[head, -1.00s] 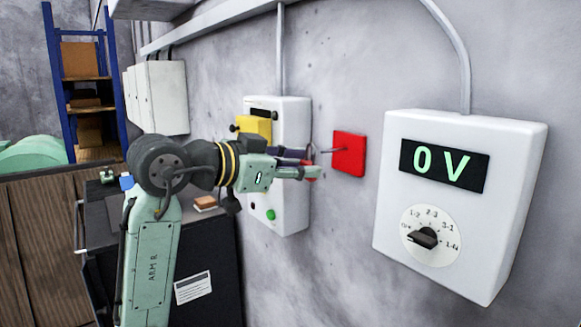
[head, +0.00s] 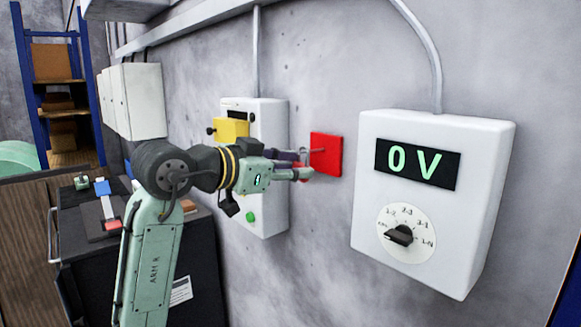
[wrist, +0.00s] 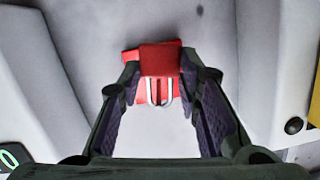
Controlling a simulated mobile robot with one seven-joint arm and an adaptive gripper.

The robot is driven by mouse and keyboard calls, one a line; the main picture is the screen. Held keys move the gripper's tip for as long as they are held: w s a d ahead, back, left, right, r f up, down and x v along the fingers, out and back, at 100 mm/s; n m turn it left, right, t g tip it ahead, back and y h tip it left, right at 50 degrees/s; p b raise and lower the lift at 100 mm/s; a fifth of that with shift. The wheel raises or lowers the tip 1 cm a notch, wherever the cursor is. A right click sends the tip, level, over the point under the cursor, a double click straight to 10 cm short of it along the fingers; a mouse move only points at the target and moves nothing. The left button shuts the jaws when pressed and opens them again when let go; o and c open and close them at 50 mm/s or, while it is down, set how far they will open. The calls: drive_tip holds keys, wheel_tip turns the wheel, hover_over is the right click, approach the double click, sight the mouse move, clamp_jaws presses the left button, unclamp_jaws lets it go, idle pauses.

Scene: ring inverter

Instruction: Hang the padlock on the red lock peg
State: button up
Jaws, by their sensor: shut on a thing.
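The red padlock, with a silver shackle, is between the tips of my gripper (head: 300,170), which is shut on its body. The padlock body (wrist: 160,59) fills the gap between my fingertips (wrist: 161,72) in the wrist view. Its shackle (wrist: 168,92) shows against the red plate. In the head view my fingers mostly hide the padlock. The red square plate (head: 327,154) is on the wall just beyond my fingertips, with a thin peg (head: 310,151) sticking out. The shackle is close to the peg; I cannot tell whether it is around it.
A white box (head: 480,200) with a "0 V" display and a rotary knob (head: 401,236) is to the right. A white control box (head: 270,190) with a yellow part (head: 231,130) is behind my gripper. A dark cabinet (head: 90,245) stands at lower left.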

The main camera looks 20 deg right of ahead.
idle(0.3)
drive_tip(key=o, duration=1.3)
drive_tip(key=shift+a, duration=0.1)
